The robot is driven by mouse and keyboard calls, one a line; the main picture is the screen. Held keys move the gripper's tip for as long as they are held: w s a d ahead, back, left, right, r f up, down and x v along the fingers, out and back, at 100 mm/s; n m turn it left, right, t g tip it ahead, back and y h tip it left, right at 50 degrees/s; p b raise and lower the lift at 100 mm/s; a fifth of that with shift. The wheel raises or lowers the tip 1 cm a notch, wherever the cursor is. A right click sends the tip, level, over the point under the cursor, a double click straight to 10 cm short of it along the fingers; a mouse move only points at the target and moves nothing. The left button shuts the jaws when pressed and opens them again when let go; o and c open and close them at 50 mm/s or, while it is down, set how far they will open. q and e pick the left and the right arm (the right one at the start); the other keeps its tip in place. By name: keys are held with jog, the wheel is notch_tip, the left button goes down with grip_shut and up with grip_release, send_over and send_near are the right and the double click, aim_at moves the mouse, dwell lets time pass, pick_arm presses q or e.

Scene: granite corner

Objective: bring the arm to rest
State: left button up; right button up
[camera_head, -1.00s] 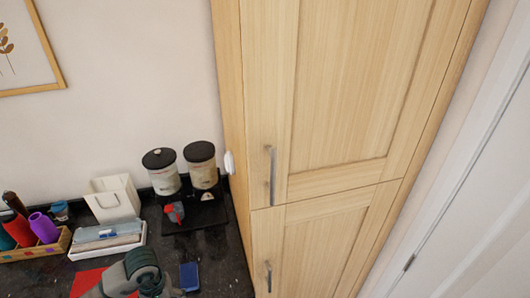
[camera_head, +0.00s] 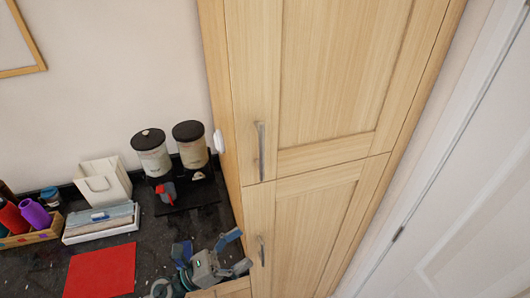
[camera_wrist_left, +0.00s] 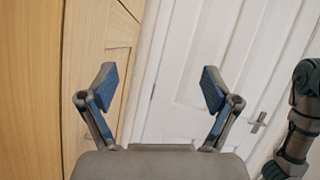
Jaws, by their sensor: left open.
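My left gripper (camera_head: 207,250) is low in the head view, in front of the lower cupboard door's left edge and the counter's right end. Its two blue-padded fingers are spread apart with nothing between them. The wrist view shows the same open gripper (camera_wrist_left: 158,85), with a wooden cupboard (camera_wrist_left: 85,60) behind on the left and a white panelled door (camera_wrist_left: 185,50) behind on the right. My right gripper is not in view.
The dark counter (camera_head: 150,228) holds a red sheet (camera_head: 102,270), a white tray (camera_head: 72,237), a white container (camera_head: 103,183), a crate with bottles (camera_head: 45,234) and two black-lidded dispensers (camera_head: 152,155). The tall wooden cupboard (camera_head: 320,90) has metal handles (camera_head: 262,150).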

pick_arm(q)
jog(key=w+a+f+n+t+y, duration=0.2)
jog(key=w+a+n+t+y, duration=0.3)
jog(key=n, duration=0.6)
jog(key=w+a+f+n+t+y, duration=0.1)
jog(key=a+n+t+y, duration=0.3)
jog(key=n+t+y, duration=0.45)
jog(key=s+a+f+n+g+y, duration=0.1)
jog(key=a+f+n+g+y, duration=0.3)
jog(key=f+n, duration=0.5)
jog(key=s+a+f+n+g+y, duration=0.1)
jog(key=a+f+n+g+y, duration=0.35)
jog(key=f+n, duration=0.45)
jog(key=s+d+f+n+g+h, duration=0.1)
jog(key=s+f+n+g, duration=0.35)
jog(key=s+f, duration=0.4)
jog(key=s+d+f+n+g, duration=0.25)
jog(key=s+f+g, duration=0.4)
jog(key=s, duration=0.35)
notch_tip(320, 180, down, 24)
jog(key=a, duration=0.1)
jog(key=s+a+f+g, duration=0.2)
jog(key=s+a+f, duration=0.1)
jog(key=s+f, duration=1.5)
jog(key=shift+s+a+f+b, duration=0.15)
jog(key=shift+s+f+b, duration=0.3)
jog(key=shift+f, duration=0.3)
